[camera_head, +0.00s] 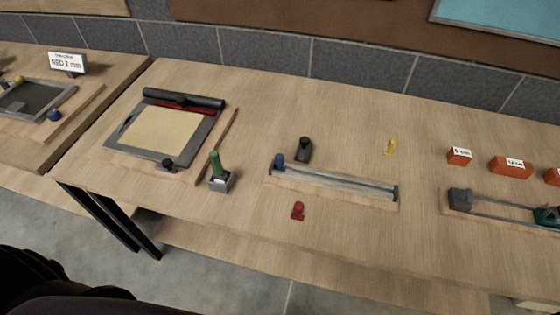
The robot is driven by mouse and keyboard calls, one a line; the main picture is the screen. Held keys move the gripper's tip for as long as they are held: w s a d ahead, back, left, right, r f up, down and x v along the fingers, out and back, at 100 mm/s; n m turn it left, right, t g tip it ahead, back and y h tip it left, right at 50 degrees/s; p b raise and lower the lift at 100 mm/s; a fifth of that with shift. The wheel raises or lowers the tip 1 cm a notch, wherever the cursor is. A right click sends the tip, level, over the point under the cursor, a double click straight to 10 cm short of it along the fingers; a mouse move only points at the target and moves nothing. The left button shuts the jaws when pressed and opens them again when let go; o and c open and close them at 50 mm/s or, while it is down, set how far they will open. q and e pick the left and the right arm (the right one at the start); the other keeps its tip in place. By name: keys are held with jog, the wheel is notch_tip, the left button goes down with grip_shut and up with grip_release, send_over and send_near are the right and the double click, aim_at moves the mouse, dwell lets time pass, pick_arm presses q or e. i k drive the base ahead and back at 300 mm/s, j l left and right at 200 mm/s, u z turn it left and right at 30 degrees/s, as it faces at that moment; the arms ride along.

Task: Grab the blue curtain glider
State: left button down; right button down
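A small blue piece (279,161), which looks like the blue curtain glider, is at the left end of a grey rail (335,183) on a wooden base in the middle of the table. It appears to stand at or on the rail's end; I cannot tell exactly how it is seated. A similar red piece (298,210) is on the table in front of the rail. A yellow piece (391,147) stands behind the rail, and a dark piece (304,149) stands close behind its left part. Neither of my grippers is in view.
A framed tan panel (163,128) with a dark roller (184,98) is at the left. A green-handled tool (216,165) stands in a grey holder. Orange blocks (511,166) and a clamp-like device (461,200) are at the right. The table in front of the rail is mostly clear.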

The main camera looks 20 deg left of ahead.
aim_at(279, 158)
jog(key=l+u, duration=0.2)
jog(key=u, duration=0.2)
jog(key=k+l+u, duration=0.1)
jog(key=u, duration=0.3)
jog(key=k+l+u, duration=0.1)
jog(key=u, duration=0.3)
jog(key=k, duration=0.05)
